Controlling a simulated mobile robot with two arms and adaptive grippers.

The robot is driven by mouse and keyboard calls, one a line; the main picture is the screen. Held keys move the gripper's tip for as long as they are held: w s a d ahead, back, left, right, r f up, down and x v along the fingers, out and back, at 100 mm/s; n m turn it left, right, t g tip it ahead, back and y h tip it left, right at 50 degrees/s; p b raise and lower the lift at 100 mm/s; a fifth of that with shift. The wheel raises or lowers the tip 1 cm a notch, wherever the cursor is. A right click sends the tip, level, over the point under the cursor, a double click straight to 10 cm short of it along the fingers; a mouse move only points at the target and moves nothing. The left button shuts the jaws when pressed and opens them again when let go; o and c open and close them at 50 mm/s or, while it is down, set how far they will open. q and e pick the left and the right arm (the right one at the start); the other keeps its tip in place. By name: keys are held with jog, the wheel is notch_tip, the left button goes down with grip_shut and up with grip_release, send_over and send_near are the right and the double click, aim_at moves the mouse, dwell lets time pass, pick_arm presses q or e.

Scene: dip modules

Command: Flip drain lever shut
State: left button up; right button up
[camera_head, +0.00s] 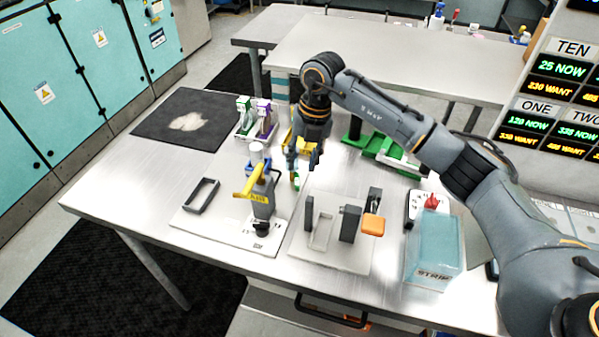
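A yellow lever (256,181) sits on a grey upright valve body (263,207) on a white base plate (230,232). The lever slants down to the left; its lettering is too small to read. An orange paddle (373,224) sticks out from the dark fixture on the plate to the right. I cannot tell from lettering which one is the drain lever. My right gripper (303,164) points down behind and to the right of the yellow lever, apart from it in the picture. Its fingers are small and dark against yellow and green parts, so their opening is unclear. My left gripper is out of view.
A dark rectangular frame (201,195) lies left of the valve. A clear blue STRIP container (433,262) and a white box with a red knob (431,201) stand right. Racks with green and purple parts (256,118) stand behind. A black mat (165,122) covers the back left.

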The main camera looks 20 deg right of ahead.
jog(key=r, duration=0.4)
jog(key=d+r, duration=0.1)
jog(key=shift+s+r, duration=0.15)
jog(key=shift+r, duration=0.25)
